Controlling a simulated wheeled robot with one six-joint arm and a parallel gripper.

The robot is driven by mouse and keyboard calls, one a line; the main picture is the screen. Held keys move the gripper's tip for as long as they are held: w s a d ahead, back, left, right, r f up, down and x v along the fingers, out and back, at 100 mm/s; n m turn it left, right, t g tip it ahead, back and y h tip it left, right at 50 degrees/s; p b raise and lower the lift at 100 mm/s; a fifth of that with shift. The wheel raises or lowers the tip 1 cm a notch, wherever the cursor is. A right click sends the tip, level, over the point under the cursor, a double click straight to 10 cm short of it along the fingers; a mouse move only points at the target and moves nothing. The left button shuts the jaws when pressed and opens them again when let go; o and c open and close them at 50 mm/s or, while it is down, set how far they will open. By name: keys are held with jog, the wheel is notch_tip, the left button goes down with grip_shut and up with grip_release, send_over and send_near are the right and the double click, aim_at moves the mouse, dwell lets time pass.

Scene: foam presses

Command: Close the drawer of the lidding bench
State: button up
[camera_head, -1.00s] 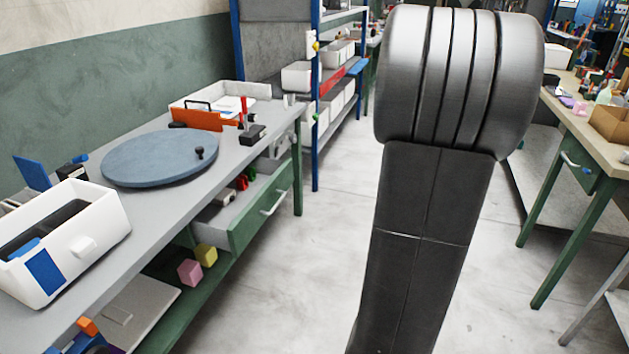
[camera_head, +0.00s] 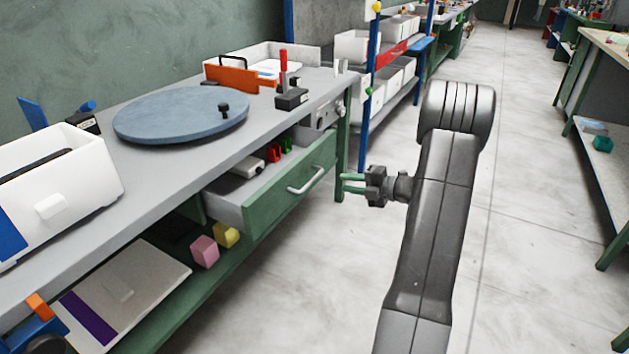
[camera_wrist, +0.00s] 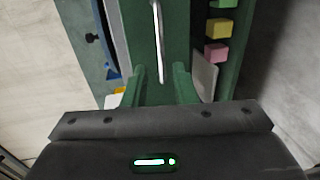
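The drawer (camera_head: 285,191) of the lidding bench (camera_head: 160,160) is pulled out, its green front standing clear of the bench. Its pale bar handle (camera_head: 307,181) faces right, and the handle also shows in the wrist view (camera_wrist: 158,40). Grey, red and green items lie inside the drawer. My gripper (camera_head: 352,184) is open and empty, with its two green fingers apart, just right of the handle and pointing at the drawer front. In the wrist view the fingers (camera_wrist: 160,80) straddle the line of the handle; they do not appear to touch it.
A blue-grey turntable disc (camera_head: 182,115), a white box (camera_head: 85,180) and an orange piece (camera_head: 232,77) are on the bench top. Pink (camera_head: 204,251) and yellow (camera_head: 226,235) blocks sit on the lower shelf. A blue-post rack (camera_head: 366,110) stands behind.

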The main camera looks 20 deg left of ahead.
aim_at(314, 177)
jog(key=b+x, duration=0.1)
jog(key=x, duration=1.1)
jog(key=shift+a, duration=0.1)
grip_shut()
